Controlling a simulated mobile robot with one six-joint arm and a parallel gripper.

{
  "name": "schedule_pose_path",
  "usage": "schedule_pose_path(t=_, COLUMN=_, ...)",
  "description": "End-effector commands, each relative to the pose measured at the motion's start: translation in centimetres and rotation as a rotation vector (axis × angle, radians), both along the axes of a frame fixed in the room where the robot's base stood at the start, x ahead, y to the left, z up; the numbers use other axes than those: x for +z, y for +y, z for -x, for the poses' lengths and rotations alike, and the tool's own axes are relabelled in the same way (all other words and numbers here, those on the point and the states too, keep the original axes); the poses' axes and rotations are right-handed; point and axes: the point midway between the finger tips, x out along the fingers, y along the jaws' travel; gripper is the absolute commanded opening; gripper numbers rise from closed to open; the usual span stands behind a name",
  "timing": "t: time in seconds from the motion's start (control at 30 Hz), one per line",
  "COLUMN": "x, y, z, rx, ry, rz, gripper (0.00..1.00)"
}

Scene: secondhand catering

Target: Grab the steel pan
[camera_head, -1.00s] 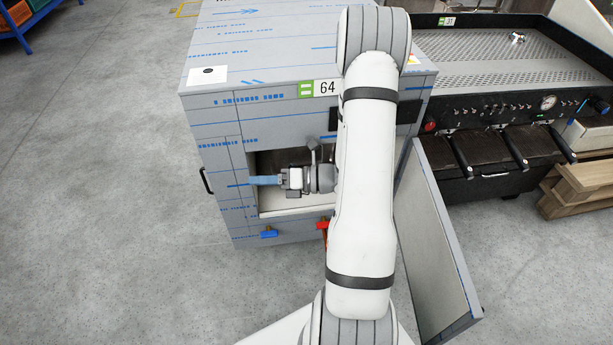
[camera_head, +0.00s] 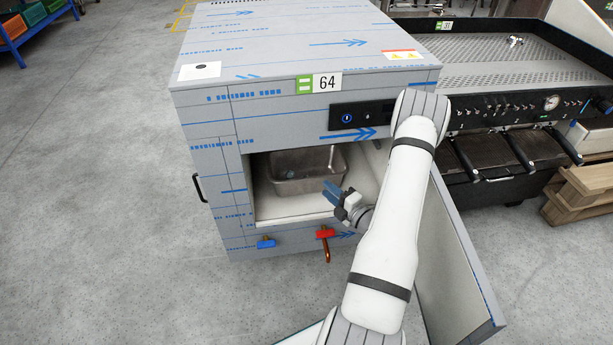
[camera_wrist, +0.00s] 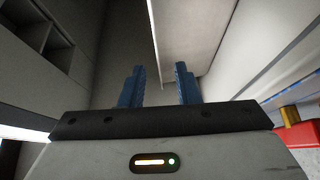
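The steel pan (camera_head: 298,171) sits inside the open compartment of the film-covered cabinet (camera_head: 215,112), toward the back. Its front wall and part of its inside show in the head view. My gripper (camera_head: 332,190) is at the compartment opening, in front of the pan's lower right and apart from it. In the wrist view, the two blue fingers (camera_wrist: 159,85) stand apart with nothing between them.
The cabinet door (camera_head: 455,260) hangs open on the right, close to my arm. A blue valve handle (camera_head: 265,243) and a red one (camera_head: 325,232) stick out below the opening. A coffee machine (camera_head: 500,85) stands to the right.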

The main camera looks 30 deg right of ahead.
Motion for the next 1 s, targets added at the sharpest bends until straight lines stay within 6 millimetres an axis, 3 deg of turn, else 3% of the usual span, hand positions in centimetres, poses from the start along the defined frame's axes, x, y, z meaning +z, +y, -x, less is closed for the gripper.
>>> schedule_pose_path(t=0.3, x=0.1, y=1.3, z=-4.3, rx=0.009, ry=-0.001, rz=0.002, gripper=0.29)
schedule_pose_path(t=0.57, x=0.3, y=1.4, z=-4.6, rx=0.008, ry=-0.001, rz=0.001, gripper=0.29)
schedule_pose_path(t=0.93, x=0.3, y=1.5, z=-4.6, rx=0.010, ry=0.000, rz=0.001, gripper=0.00)
schedule_pose_path(t=1.0, x=0.3, y=1.5, z=-4.6, rx=0.010, ry=0.000, rz=0.001, gripper=0.00)
